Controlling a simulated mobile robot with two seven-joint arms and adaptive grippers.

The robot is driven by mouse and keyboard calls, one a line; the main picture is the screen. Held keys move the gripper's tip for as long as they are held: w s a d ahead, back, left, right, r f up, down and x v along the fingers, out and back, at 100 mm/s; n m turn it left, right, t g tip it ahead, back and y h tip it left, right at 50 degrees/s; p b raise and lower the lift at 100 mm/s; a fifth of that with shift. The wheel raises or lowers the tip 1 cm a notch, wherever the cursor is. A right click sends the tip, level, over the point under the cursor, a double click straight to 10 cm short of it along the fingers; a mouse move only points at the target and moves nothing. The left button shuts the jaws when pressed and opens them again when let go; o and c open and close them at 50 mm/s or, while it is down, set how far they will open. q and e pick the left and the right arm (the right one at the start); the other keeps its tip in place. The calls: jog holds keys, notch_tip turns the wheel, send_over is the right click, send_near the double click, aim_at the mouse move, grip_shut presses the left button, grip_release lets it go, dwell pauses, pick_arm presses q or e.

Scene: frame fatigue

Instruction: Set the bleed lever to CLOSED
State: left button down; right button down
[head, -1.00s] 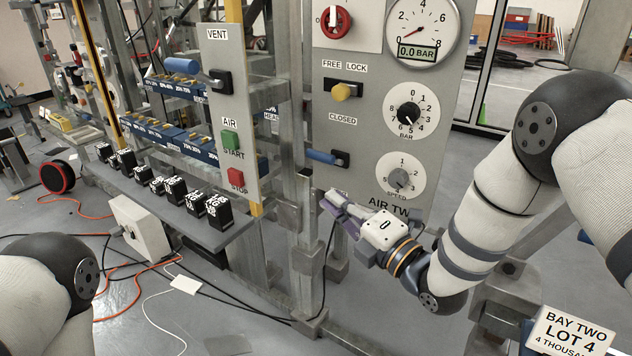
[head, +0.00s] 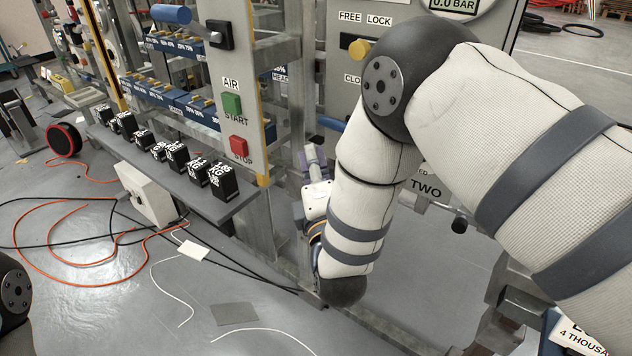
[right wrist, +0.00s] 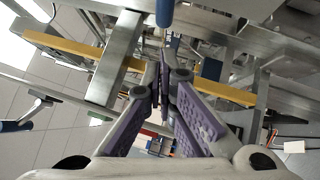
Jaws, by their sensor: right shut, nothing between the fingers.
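A lever with a blue handle (head: 331,123) shows on the grey panel, below the partly covered CLOSED label (head: 353,79). My right arm hides the lever's pivot end. My right gripper (head: 313,158) is shut and empty, just below and left of that handle, apart from it in the head view. In the right wrist view the purple fingers of my right gripper (right wrist: 164,78) meet at their tips, and a blue handle end (right wrist: 165,13) shows beyond them at the top. My left gripper is out of view.
A second blue-handled lever (head: 170,14) sits on the left panel, above the green START (head: 232,104) and red STOP (head: 239,146) buttons. A yellow knob (head: 360,49) is under FREE LOCK. Black boxes stand on a ledge (head: 185,187). Cables cross the floor.

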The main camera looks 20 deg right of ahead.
aim_at(343, 126)
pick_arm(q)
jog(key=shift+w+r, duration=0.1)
pick_arm(e)
jog(key=shift+w+d+r, duration=0.35)
jog(key=shift+w+d, duration=0.45)
jog(key=shift+w+d+r, duration=0.3)
jog(key=shift+w+d, duration=0.45)
